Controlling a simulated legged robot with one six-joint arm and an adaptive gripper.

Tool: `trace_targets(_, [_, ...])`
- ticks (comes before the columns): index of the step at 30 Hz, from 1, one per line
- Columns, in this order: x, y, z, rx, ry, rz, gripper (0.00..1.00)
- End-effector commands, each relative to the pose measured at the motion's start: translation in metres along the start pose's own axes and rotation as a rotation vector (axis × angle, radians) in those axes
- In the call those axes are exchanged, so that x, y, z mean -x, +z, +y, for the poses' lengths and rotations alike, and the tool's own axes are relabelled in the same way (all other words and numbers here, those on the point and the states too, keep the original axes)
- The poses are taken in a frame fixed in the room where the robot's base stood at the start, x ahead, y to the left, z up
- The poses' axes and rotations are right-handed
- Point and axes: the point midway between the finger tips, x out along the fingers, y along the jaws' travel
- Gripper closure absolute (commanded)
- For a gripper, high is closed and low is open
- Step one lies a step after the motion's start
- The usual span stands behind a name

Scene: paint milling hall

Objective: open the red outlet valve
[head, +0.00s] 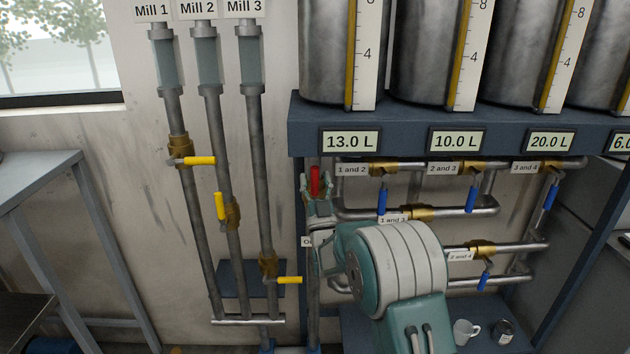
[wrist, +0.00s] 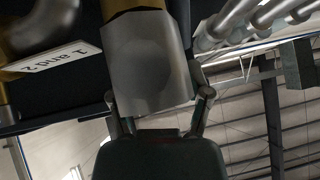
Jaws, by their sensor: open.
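The red outlet valve handle (head: 315,180) points upright near the left leg of the tank stand. My gripper (head: 317,190) is around it, with the fingers open and the red handle showing between the fingertips. I cannot tell whether either finger touches it. In the wrist view my gripper (wrist: 161,105) shows its two fingers spread, with a thick grey metal body (wrist: 148,62) beyond them. The valve's body and the pipe below the handle are mostly hidden by my arm.
Blue-handled valves (head: 382,200) sit on pipes just right of my gripper. Yellow-handled valves (head: 220,206) sit on the mill pipes to the left. The dark tank stand (head: 300,128) overhangs close above. A white mug (head: 466,332) and a dark can (head: 503,331) stand low at right.

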Motion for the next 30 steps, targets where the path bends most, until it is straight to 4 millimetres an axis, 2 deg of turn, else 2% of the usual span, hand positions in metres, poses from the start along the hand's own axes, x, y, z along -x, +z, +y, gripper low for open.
trace_targets(5, [0.025, 0.001, 0.0, 0.0, 0.0, -0.005, 0.36])
trace_targets(12, [0.076, 0.003, 0.0, 0.0, 0.0, -0.008, 0.36])
trace_targets(18, [0.108, 0.003, 0.0, 0.001, 0.0, -0.006, 0.36])
trace_targets(23, [0.118, 0.003, 0.0, 0.001, 0.001, -0.006, 0.36])
trace_targets(30, [0.119, 0.003, 0.0, 0.001, 0.0, -0.005, 0.36])
